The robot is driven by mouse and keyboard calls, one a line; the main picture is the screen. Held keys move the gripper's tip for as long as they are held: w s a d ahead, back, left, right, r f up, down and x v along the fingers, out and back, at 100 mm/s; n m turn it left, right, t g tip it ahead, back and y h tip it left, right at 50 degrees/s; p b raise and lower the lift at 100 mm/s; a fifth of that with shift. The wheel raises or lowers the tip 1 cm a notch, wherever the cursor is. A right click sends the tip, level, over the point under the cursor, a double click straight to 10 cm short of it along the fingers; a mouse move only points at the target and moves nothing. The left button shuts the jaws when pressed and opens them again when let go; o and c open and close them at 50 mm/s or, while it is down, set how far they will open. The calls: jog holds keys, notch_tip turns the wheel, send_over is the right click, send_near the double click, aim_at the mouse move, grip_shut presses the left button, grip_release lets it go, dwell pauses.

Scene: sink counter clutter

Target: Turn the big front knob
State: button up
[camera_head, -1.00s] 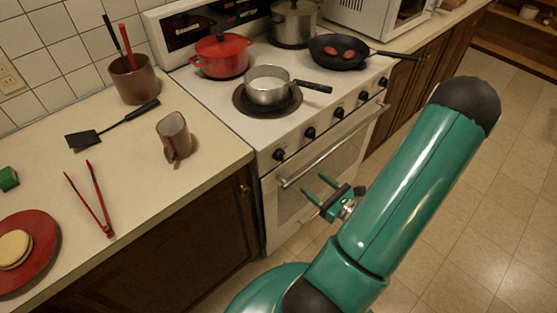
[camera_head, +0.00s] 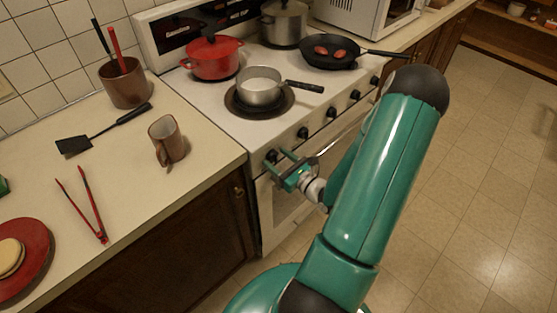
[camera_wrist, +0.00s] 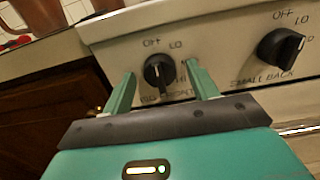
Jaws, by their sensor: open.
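The big front knob is the black leftmost knob (camera_head: 271,156) on the stove's front panel. In the wrist view this knob (camera_wrist: 159,71) has "Off" and "LO" printed above it. My gripper (camera_head: 279,163) is at the panel in the head view. In the wrist view my gripper (camera_wrist: 160,78) is open, with one green finger on each side of the knob. I cannot tell whether either finger touches it.
The knob labelled "SMALL BACK" (camera_wrist: 281,48) is to the right. The oven handle (camera_head: 310,164) runs below the panel. A small pot (camera_head: 259,91), a red pot (camera_head: 213,59) and a black pan (camera_head: 332,52) are on the stovetop. A mug (camera_head: 168,141) is on the left counter.

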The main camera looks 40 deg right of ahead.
jog(key=shift+c, duration=0.2)
jog(key=c, duration=0.9)
jog(key=shift+c, duration=0.3)
jog(key=shift+m, duration=0.5)
jog(key=m, duration=0.8)
jog(key=shift+m, duration=0.4)
